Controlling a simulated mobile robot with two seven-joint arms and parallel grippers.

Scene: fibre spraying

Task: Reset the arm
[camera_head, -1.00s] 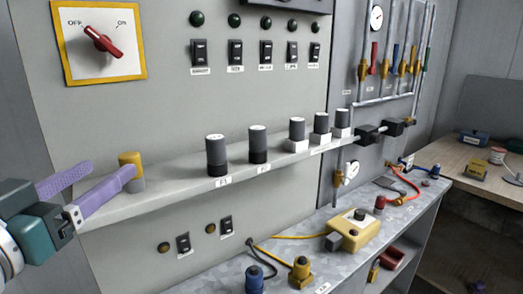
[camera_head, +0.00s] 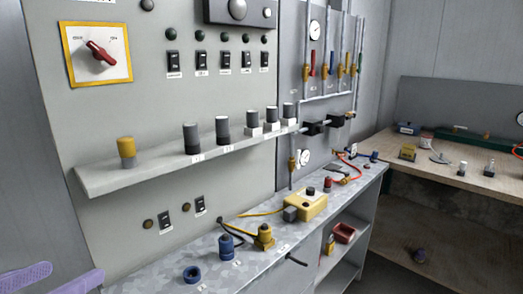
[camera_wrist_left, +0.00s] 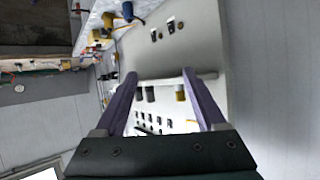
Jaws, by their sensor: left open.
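My left gripper (camera_head: 62,281) shows at the lower left corner of the head view, with only its two purple fingers in the picture. The fingers are apart, with nothing between them. In the left wrist view the same open gripper (camera_wrist_left: 158,85) points toward the grey panel, with the shelf and its knobs seen beyond the fingers. A yellow-topped cylinder (camera_head: 127,153) stands upright on the left end of the shelf (camera_head: 100,182), apart from the gripper. My right gripper is not in view.
Several dark cylinders stand along the shelf, one being this one (camera_head: 192,138). A red rotary switch (camera_head: 98,51) is on the panel. A wooden table (camera_head: 450,175) is at right.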

